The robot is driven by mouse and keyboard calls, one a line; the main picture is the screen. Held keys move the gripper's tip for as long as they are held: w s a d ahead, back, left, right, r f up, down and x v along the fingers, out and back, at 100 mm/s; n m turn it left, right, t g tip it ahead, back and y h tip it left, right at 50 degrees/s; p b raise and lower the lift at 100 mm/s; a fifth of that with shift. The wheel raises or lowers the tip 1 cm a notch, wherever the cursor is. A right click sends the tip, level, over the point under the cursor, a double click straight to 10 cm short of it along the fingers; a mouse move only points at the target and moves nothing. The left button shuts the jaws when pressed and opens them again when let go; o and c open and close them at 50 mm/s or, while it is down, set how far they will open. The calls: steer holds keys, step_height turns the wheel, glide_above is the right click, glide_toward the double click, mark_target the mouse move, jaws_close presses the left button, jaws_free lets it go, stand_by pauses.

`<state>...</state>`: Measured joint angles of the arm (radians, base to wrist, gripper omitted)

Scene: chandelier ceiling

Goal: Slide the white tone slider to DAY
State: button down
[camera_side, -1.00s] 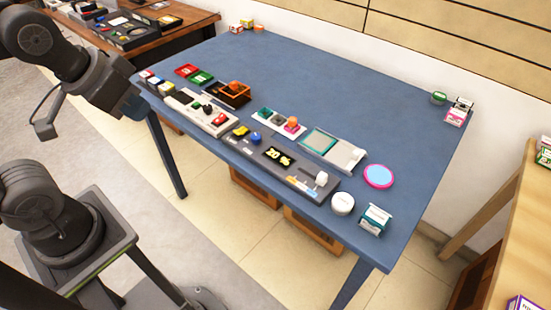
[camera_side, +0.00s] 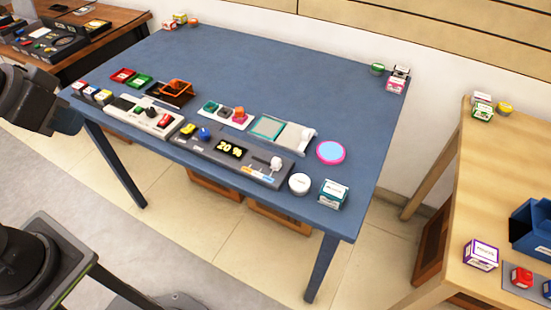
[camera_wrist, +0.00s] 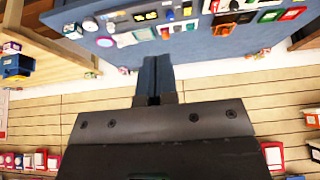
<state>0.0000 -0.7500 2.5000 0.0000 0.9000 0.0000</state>
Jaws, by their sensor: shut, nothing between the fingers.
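The white tone slider (camera_side: 275,162) is a small white knob near the right end of a dark panel (camera_side: 222,168). The panel also carries a yellow "20 %" display (camera_side: 231,148). A coloured strip (camera_side: 257,174), orange to blue, lies below the knob; its lettering is too small to read, so I cannot tell where DAY is. In the wrist view my gripper (camera_wrist: 153,90) is shut and empty, with the tabletop (camera_wrist: 200,60) beyond it. In the side view my dark arm is at the left edge, apart from the panel; the fingertips cannot be made out there.
A blue knob (camera_side: 205,133), white round jar (camera_side: 299,184), teal-and-white box (camera_side: 333,194) and pink-rimmed disc (camera_side: 330,152) are close to the panel. An orange-and-black tray (camera_side: 174,91) stands farther left. The table's back half (camera_side: 265,60) is mostly clear. A wooden table (camera_side: 500,195) stands at right.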

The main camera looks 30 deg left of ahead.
steer(key=c, duration=1.8)
jaws_free()
steer(key=shift+o, duration=0.7)
steer(key=shift+w+r, duration=0.15)
steer(key=o, duration=0.6)
steer(key=w+d+r+g, duration=0.1)
steer(key=w+d+r, duration=0.1)
steer(key=w, duration=0.6)
steer(key=shift+d+r, duration=0.25)
steer(key=shift+d, duration=0.3)
steer(key=shift+o, duration=0.3)
steer(key=w+d+f+g, duration=0.1)
steer(key=w+d, duration=0.3)
steer(key=w, duration=0.4)
steer(key=shift+w+d+f+g+h, duration=0.2)
steer(key=shift+d+g+h, duration=0.1)
steer(key=shift+g, duration=0.1)
steer(key=g, duration=0.3)
glide_above(276, 159)
step_height(276, 159, down, 14)
step_height(276, 159, down, 14)
steer(key=shift+f, duration=0.1)
steer(key=shift+c, duration=0.4)
jaws_close()
